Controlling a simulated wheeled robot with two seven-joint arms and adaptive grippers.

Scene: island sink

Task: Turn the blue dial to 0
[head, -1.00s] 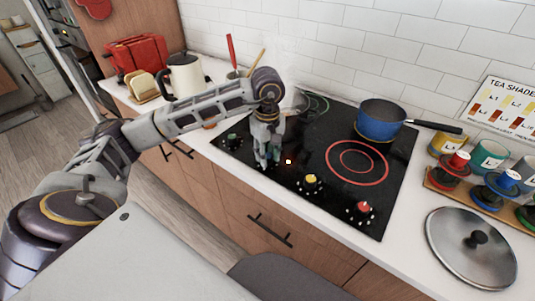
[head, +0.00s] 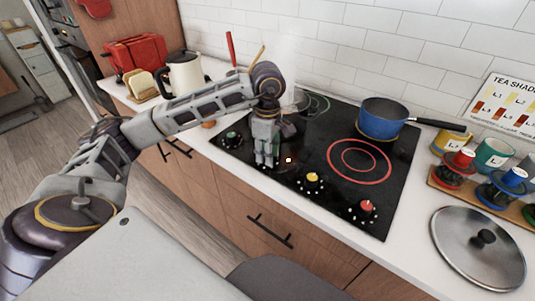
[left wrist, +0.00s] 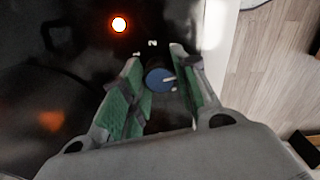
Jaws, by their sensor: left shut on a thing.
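The blue dial (left wrist: 158,79) shows in the left wrist view, between the two green finger pads. A pale pointer mark on it points to the right side of that picture. Light digits, one of them a 2, stand on the black panel just above it. My left gripper (head: 266,161) points down at the front of the black cooktop (head: 315,203) and is shut on the dial. It also shows in the left wrist view (left wrist: 155,60). In the head view the gripper hides the dial. My right gripper is in neither view.
A green dial (head: 232,136) is left of the gripper; a yellow dial (head: 312,178) and a red dial (head: 367,206) are to its right. A small light (head: 288,160) glows beside it. A blue pot (head: 384,121) stands behind. A lid (head: 477,249) lies on the right counter.

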